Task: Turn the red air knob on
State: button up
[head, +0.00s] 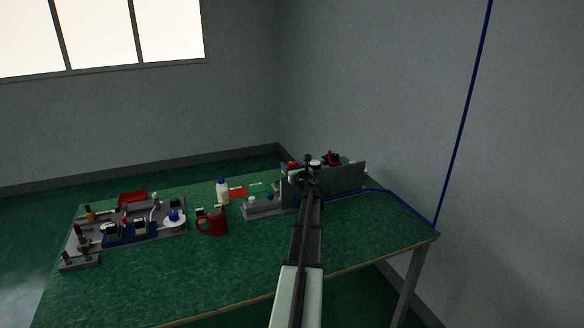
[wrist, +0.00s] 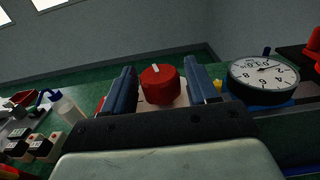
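The red air knob (wrist: 160,84) shows in the wrist view as a round red cap with a white pointer mark on top. It sits on a pale base. My gripper (wrist: 161,80) is open, with one blue finger on each side of the knob. A small gap shows between each finger and the knob. In the head view my gripper (head: 308,162) reaches over the grey upright panel (head: 345,180) at the bench's back right. A small red part (head: 291,164) shows just left of it there; I cannot tell if it is the knob.
The front of the bench is clear.

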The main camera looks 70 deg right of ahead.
jog(key=c, duration=0.8)
jog(key=shift+o, duration=0.2)
jog(key=shift+d+n+t+y, duration=0.2)
jog(key=shift+n+t+y, duration=0.7)
jog(key=shift+y, duration=0.2)
jog(key=shift+a+n+t+y, duration=0.15)
jog(key=shift+n+t+y, duration=0.4)
jog(key=shift+y, duration=0.25)
jog(key=o, duration=1)
jog(key=shift+c, duration=0.2)
jog(key=v, duration=1.3)
jog(key=shift+s+a, duration=0.2)
jog(key=shift+s, duration=0.15)
